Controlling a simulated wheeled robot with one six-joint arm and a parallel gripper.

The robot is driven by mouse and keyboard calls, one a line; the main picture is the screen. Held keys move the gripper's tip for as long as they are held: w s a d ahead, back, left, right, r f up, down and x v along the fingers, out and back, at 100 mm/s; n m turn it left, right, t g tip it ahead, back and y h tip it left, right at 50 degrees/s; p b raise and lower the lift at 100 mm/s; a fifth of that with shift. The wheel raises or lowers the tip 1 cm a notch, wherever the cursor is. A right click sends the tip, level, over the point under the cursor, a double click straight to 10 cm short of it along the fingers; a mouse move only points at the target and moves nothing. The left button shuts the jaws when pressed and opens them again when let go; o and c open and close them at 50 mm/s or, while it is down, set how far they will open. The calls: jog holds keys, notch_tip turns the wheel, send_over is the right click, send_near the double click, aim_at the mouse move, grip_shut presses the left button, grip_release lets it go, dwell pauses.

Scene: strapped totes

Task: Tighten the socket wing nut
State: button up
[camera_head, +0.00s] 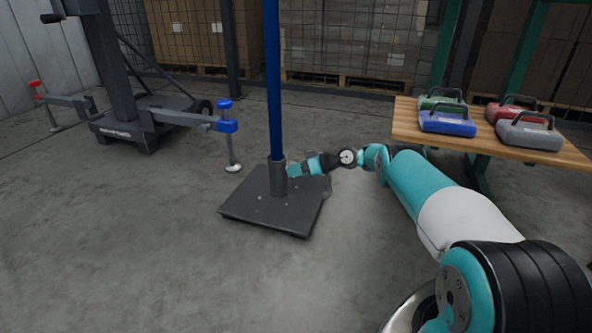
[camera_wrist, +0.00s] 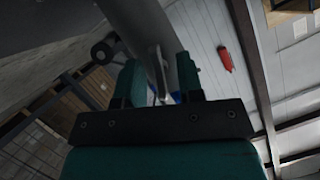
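A blue pole (camera_head: 273,80) stands upright in a dark grey socket (camera_head: 278,178) on a flat, dark square base plate (camera_head: 255,212). In the head view my gripper (camera_head: 293,170) is low beside the socket, on its right side. The wing nut is too small to make out there. In the wrist view the grey socket tube (camera_wrist: 150,22) runs just beyond the fingers. A thin light-grey metal piece (camera_wrist: 159,70), apparently the wing nut, shows between the teal fingers of my gripper (camera_wrist: 160,82). The fingers stand apart with gaps visible beside the piece; contact is not clear.
A wooden table (camera_head: 480,146) at the right holds several handled cases in green, blue, red and grey. A dark wheeled stand (camera_head: 125,125) with blue and red clamped legs is at the left. Concrete floor in front of the base plate is clear.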

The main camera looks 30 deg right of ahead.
jog(key=shift+d+r, duration=0.1)
jog(key=s+d+p, duration=0.3)
jog(key=s+d, duration=0.7)
jog(key=shift+d+r, duration=0.35)
jog(key=shift+r, duration=0.1)
jog(key=shift+s, duration=0.15)
